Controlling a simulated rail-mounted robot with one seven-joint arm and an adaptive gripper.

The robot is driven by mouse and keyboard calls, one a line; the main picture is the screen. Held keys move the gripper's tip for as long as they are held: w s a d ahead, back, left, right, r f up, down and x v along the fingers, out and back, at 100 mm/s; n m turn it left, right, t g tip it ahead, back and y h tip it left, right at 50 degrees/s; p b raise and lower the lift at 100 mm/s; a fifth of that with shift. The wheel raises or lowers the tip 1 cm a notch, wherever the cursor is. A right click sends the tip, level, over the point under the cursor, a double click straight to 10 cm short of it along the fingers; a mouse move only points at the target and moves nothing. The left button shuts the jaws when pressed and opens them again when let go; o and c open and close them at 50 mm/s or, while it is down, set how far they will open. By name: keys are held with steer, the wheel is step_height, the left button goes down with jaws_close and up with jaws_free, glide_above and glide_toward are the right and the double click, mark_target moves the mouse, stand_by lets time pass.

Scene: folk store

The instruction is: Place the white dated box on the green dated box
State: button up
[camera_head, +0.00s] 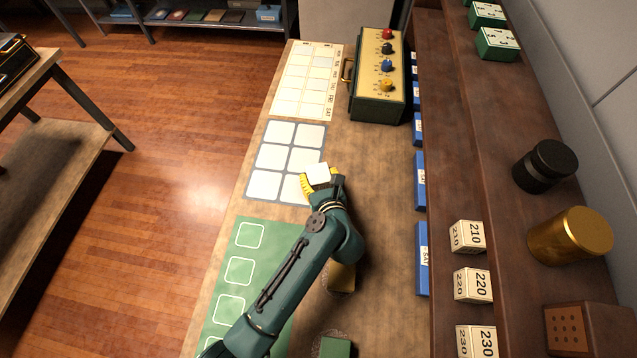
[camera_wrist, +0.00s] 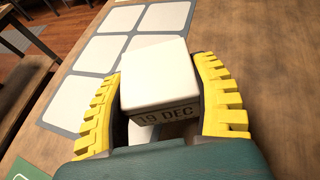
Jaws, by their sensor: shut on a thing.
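The white dated box (camera_head: 318,173) is in my gripper (camera_head: 321,182), over the lower right of a grey mat with white squares. In the wrist view the white dated box (camera_wrist: 154,73) sits between the yellow fingers of my gripper (camera_wrist: 168,95), its side reading "19 DEC". The fingers are shut on it. A green box (camera_head: 336,347) lies at the bottom of the head view, partly cut off; I cannot read a date on it. Green-and-white boxes (camera_head: 497,43) with dark markings stand on the shelf at the top right, well away from my gripper.
The grey mat (camera_head: 260,160) lies between a calendar sheet (camera_head: 306,80) and a green mat (camera_head: 240,255) with outlined squares. A control box with coloured knobs (camera_head: 378,85) stands behind. Blue boxes (camera_head: 419,180) line the shelf edge; numbered blocks (camera_head: 472,285) stand on the shelf.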

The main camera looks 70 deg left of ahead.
step_height(320, 180, down, 2)
steer(key=shift+f, duration=0.1)
steer(key=shift+f, duration=0.1)
steer(key=o, duration=1.2)
steer(key=shift+o, duration=0.2)
steer(key=p+v, duration=0.2)
steer(key=v, duration=0.9)
steer(key=shift+d+r+p, duration=0.2)
steer(key=shift+d+p, duration=0.05)
steer(key=shift+p, duration=0.05)
steer(key=shift+o, duration=0.4)
steer(key=shift+d+r, duration=0.1)
steer(key=shift+d, duration=0.15)
